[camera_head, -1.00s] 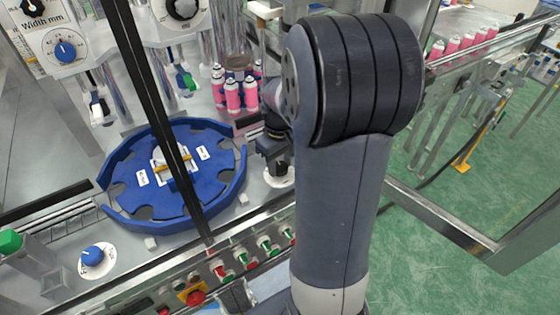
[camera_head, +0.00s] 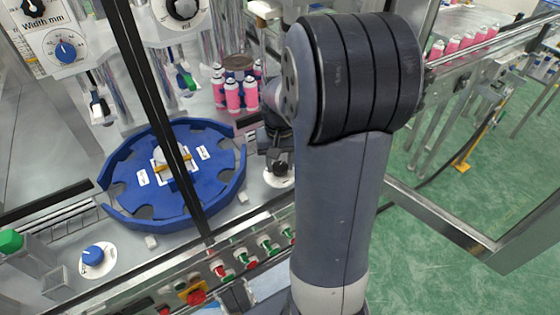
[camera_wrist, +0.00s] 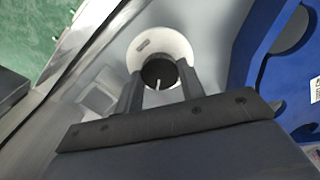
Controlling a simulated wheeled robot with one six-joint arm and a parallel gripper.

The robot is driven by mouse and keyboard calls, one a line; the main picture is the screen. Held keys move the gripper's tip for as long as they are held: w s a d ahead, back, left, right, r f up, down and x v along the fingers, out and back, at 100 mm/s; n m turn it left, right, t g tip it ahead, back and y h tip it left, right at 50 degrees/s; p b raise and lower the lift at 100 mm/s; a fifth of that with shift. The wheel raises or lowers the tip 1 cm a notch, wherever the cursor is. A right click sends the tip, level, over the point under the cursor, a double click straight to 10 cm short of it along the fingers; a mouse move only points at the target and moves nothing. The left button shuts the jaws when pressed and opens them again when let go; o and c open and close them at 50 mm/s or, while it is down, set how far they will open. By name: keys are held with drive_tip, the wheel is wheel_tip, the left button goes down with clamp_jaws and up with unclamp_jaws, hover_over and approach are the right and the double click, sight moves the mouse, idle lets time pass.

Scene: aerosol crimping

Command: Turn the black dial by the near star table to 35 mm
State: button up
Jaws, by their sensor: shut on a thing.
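The black dial (camera_wrist: 158,71) sits on a round white scale plate (camera_wrist: 176,44) in the wrist view. A pale pointer line shows on its top. My gripper (camera_wrist: 162,84) has one finger on each side of the dial and is shut on it. In the head view my gripper (camera_head: 274,146) is at the dial (camera_head: 279,168), just right of the blue star table (camera_head: 128,205). The scale plate (camera_head: 273,182) shows partly there. Its numbers are too small to read, so I cannot tell the setting.
A blue dial (camera_head: 93,255) is at the lower left. Pink cans (camera_head: 233,96) stand behind the star table. A dark frame post (camera_head: 150,90) crosses the head view. Coloured buttons (camera_head: 241,257) line the front panel.

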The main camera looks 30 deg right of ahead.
sight(280, 166)
idle(0.3)
drive_tip(key=o, duration=1)
drive_tip(key=shift+r, duration=0.15)
wheel_tip(280, 166, up, 11)
drive_tip(key=shift+f, duration=0.2)
